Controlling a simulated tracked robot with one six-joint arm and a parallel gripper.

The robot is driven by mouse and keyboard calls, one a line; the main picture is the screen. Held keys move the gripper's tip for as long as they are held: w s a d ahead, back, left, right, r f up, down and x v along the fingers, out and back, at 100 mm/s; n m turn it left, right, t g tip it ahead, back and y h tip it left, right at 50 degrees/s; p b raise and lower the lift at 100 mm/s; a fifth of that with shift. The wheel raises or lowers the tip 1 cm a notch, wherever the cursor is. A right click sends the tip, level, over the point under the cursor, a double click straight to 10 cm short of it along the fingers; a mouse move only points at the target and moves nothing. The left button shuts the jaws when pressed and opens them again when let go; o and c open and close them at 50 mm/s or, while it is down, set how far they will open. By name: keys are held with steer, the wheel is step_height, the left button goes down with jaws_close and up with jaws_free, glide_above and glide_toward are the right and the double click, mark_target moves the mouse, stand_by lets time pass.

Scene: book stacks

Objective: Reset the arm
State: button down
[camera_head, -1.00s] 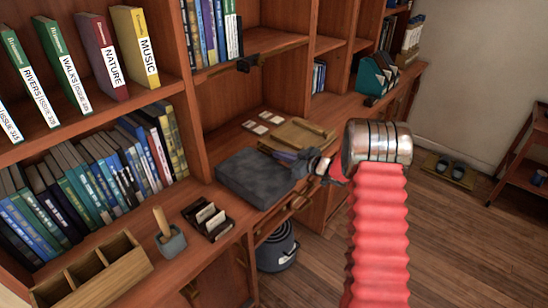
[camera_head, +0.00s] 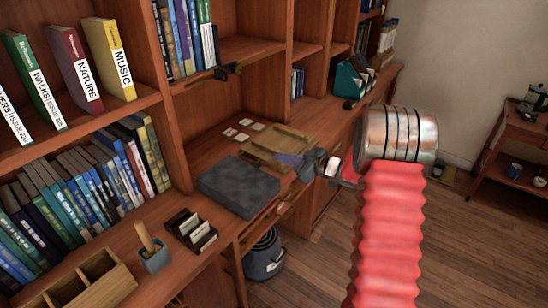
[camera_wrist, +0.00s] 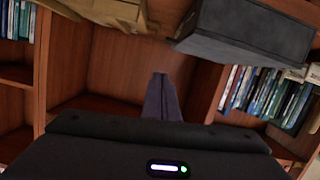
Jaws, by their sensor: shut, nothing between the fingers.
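My arm, a red ribbed sleeve with a metal collar, rises at the right of the head view. My gripper (camera_head: 288,159) is at its left end, near the front edge of the desk shelf. It is shut with nothing in it. The wrist view shows its dark fingers (camera_wrist: 161,98) together, pointing at the wooden back of the shelf. A dark grey box (camera_head: 238,187) lies on the shelf just left of the gripper. The same box shows upside down in the wrist view (camera_wrist: 245,35).
A wooden tray (camera_head: 279,148) lies behind the gripper. A card holder (camera_head: 190,230), a pencil cup (camera_head: 154,256) and a wooden divided box (camera_head: 95,283) stand at the front left. Books fill the shelves at left. A bin (camera_head: 264,256) stands below. The floor at right is mostly clear.

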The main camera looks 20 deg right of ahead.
steer(key=shift+s+d+r, duration=0.1)
steer(key=shift+s+d, duration=0.1)
steer(key=shift+s, duration=0.15)
stand_by(0.3)
